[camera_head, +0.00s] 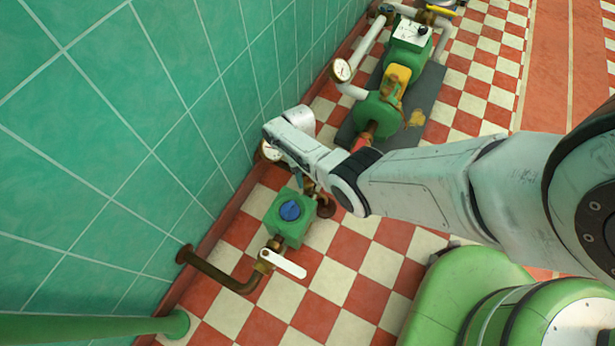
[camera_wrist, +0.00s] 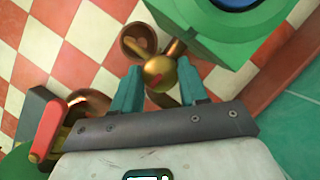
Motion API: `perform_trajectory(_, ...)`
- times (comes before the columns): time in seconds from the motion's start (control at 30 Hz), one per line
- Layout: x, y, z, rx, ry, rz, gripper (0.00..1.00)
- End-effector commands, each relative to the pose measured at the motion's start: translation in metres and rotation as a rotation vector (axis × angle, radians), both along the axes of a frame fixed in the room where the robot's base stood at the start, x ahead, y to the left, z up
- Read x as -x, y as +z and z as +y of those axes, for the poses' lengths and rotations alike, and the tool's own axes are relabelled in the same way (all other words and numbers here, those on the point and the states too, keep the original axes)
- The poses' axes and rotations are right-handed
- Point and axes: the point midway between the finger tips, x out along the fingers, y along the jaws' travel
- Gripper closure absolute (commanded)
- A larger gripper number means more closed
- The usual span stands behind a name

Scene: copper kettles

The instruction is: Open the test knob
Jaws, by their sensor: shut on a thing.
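A small round brass knob (camera_wrist: 158,74) with a red mark sits between the two teal fingers of my gripper (camera_wrist: 158,65) in the wrist view. My gripper is shut on this knob. The knob is beside a green box (camera_wrist: 190,22), which also shows in the head view (camera_head: 290,216) with a blue dial (camera_head: 290,210) on top. In the head view, my gripper (camera_head: 303,183) reaches down just behind the box, and my arm hides most of the knob. I cannot read how far the knob is turned.
A brass pipe with a white lever (camera_head: 283,263) lies in front of the box. A pressure gauge (camera_head: 271,151) is partly behind my wrist. A green pump (camera_head: 380,112) stands farther back. In the wrist view, a red lever (camera_wrist: 46,128) is close to my gripper. The green tiled wall (camera_head: 120,140) is at left.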

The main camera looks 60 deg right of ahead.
Motion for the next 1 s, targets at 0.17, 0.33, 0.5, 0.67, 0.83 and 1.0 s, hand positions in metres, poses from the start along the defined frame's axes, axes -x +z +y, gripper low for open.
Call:
perform_trajectory(0.17,-0.001,0.000,0.000,0.001,0.002,-0.003,0.87)
perform_trajectory(0.33,-0.001,0.000,0.000,0.001,0.001,-0.002,0.42)
perform_trajectory(0.5,0.000,0.000,0.000,0.001,0.000,-0.001,0.31)
perform_trajectory(0.67,0.000,0.000,0.000,0.001,0.000,-0.001,0.31)
perform_trajectory(0.83,-0.004,0.014,-0.003,0.002,0.000,-0.004,0.31)
perform_trajectory(1.0,-0.013,0.044,-0.011,0.001,-0.001,-0.004,0.31)
